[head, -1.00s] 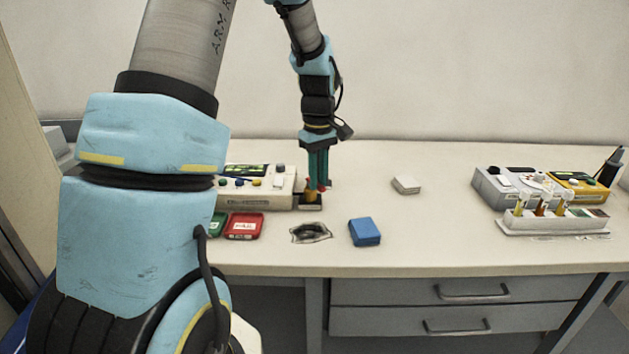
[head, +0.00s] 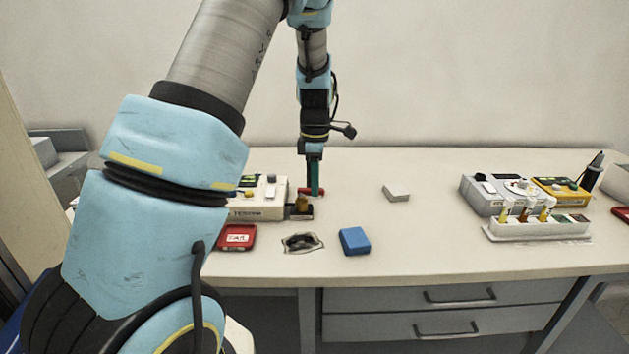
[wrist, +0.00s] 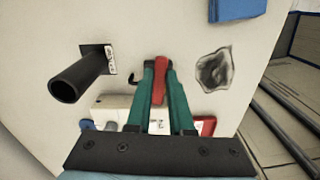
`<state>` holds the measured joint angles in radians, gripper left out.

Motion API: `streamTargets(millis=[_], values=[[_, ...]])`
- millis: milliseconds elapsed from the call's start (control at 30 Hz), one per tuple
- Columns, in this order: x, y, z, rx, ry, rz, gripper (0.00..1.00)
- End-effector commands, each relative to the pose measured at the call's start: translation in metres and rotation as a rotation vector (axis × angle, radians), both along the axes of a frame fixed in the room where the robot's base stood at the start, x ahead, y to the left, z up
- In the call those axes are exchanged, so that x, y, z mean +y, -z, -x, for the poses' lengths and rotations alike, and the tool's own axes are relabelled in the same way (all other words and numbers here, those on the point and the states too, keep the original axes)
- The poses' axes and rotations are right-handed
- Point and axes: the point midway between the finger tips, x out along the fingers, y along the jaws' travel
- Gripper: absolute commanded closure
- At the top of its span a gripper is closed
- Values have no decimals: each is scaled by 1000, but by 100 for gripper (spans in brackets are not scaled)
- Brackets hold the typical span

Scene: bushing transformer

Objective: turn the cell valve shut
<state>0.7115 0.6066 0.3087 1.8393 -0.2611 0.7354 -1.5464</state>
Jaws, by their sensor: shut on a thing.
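The valve's red handle (wrist: 160,80) lies between the green fingers of my gripper (wrist: 160,95) in the wrist view, and the fingers are shut on it. In the head view, my gripper (head: 315,192) points straight down behind the amber cell (head: 301,203), at the right end of the cream instrument (head: 256,208). Red bits of the handle (head: 304,190) show on both sides of the fingers. The valve's body and the exact angle of the handle are hidden.
A dark open tube (wrist: 75,78) stands near the fingers. A red tray (head: 236,237), a crumpled dark patch (head: 302,243) and a blue box (head: 354,241) lie nearer the front. A white block (head: 396,193) lies right. A vial rack (head: 538,230) stands farther right.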

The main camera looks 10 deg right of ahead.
Motion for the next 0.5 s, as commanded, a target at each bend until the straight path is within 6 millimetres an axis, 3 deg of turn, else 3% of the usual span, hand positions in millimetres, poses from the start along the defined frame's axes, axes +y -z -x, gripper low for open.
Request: streamTargets(millis=[500], values=[[-1, 0, -4, -1, -115, 0, 100]])
